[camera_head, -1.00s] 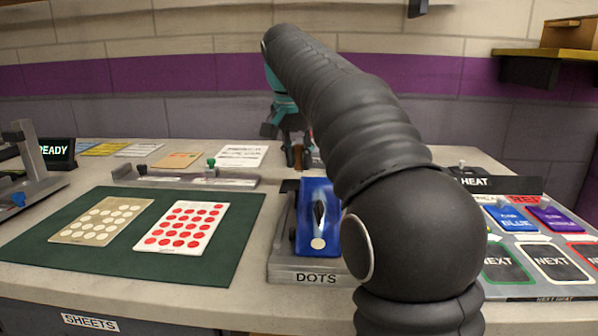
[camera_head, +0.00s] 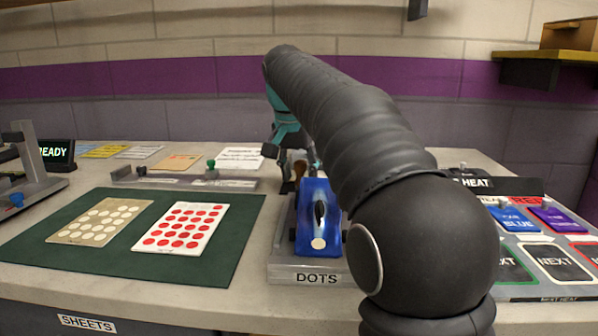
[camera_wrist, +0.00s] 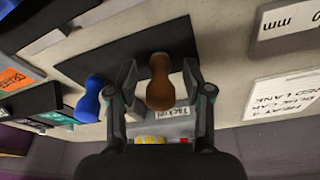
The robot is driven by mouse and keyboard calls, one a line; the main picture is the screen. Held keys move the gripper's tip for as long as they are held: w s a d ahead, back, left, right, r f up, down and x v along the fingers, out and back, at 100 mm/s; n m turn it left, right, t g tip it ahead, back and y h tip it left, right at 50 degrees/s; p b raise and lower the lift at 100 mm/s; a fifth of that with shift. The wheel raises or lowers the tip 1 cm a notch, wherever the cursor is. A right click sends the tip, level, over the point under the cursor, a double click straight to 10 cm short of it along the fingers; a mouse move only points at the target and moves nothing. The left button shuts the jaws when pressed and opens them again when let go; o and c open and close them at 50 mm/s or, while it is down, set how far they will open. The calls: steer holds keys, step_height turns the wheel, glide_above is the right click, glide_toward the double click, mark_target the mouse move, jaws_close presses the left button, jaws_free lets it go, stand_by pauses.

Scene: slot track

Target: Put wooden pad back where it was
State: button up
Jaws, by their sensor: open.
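A brown wooden knob-shaped piece (camera_wrist: 160,88), which looks like the wooden pad, stands between the fingers of my gripper (camera_wrist: 158,74) in the wrist view. The fingers are open, one on each side, with gaps showing beside the knob. Its base is not clearly seen. In the head view my gripper (camera_head: 290,155) is at the back of the table, behind the blue car, and a small brown bit of the piece (camera_head: 299,169) shows below it. A blue knob-shaped piece (camera_wrist: 89,102) stands to the left of it in the wrist view.
A blue car (camera_head: 318,222) sits in the DOTS holder (camera_head: 318,278). A green mat (camera_head: 222,262) with two dot sheets lies at left. Coloured heat cards (camera_head: 512,220) lie at right. My arm hides part of the table.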

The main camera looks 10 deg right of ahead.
steer(key=p+v, duration=0.1)
steer(key=v, duration=1.1)
steer(key=shift+w+d+r, duration=0.1)
steer(key=shift+r, duration=0.05)
